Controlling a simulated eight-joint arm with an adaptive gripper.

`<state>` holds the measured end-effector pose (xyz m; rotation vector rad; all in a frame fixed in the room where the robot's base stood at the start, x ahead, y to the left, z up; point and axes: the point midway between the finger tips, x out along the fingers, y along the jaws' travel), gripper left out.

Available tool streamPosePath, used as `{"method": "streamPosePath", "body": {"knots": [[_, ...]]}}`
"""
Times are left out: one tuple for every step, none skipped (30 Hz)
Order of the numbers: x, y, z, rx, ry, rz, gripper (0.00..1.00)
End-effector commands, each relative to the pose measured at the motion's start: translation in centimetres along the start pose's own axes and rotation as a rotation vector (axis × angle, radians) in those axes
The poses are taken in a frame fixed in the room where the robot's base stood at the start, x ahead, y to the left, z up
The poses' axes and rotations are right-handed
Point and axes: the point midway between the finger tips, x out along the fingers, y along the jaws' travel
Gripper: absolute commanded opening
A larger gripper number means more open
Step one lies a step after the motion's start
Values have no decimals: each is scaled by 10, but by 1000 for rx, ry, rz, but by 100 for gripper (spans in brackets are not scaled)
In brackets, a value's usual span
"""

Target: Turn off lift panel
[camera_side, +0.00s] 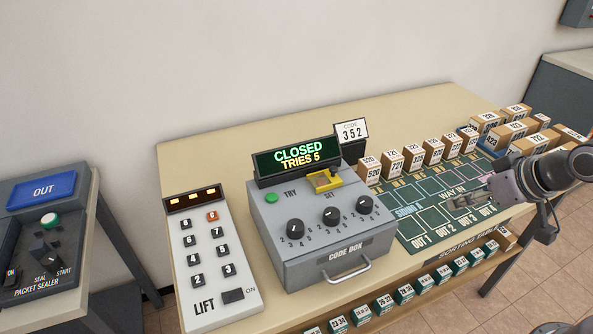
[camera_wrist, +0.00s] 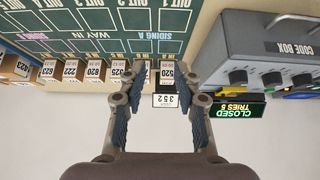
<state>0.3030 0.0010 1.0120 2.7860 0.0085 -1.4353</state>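The lift panel (camera_side: 208,262) is a white slanted box at the left of the sorting table in the side view. It has several dark numbered buttons, and one button (camera_side: 212,216) is orange. Its dark display strip (camera_side: 192,199) shows amber marks. My gripper (camera_side: 468,200) is at the right, over the green sorting mat and far from the panel. In the wrist view my gripper (camera_wrist: 160,95) is open and empty. The panel is outside that view.
The grey code box (camera_side: 335,250) stands between my gripper and the lift panel; its screen (camera_side: 296,157) reads CLOSED, TRIES 5. Numbered parcels (camera_side: 411,157) line the back of the green mat (camera_side: 425,230). A packet sealer (camera_side: 45,250) stands at far left.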

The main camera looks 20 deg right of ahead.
Motion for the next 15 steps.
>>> {"method": "streamPosePath", "body": {"knots": [[-1, -2, -3, -19, -3, -5, 10], [-1, -4, -5, -36, -6, -9, 2], [-2, -7, -9, -69, -11, -15, 0], [-3, -10, -13, -101, -16, -22, 0], [-3, -14, -17, -138, -22, -30, 0], [-5, -20, -23, -197, -32, -42, 0], [-6, -26, -29, -246, -39, -53, 0], [-6, -31, -34, -300, -46, -65, 0], [-8, -40, -42, -376, -57, -82, 0], [-8, -46, -48, -435, -64, -95, 0], [-9, -53, -53, -495, -70, -109, 0], [-9, -62, -60, -573, -79, -127, 0], [-10, -69, -66, -632, -84, -142, 0], [-10, -76, -71, -692, -89, -156, 0], [-10, -86, -77, -771, -95, -176, 0]]}}
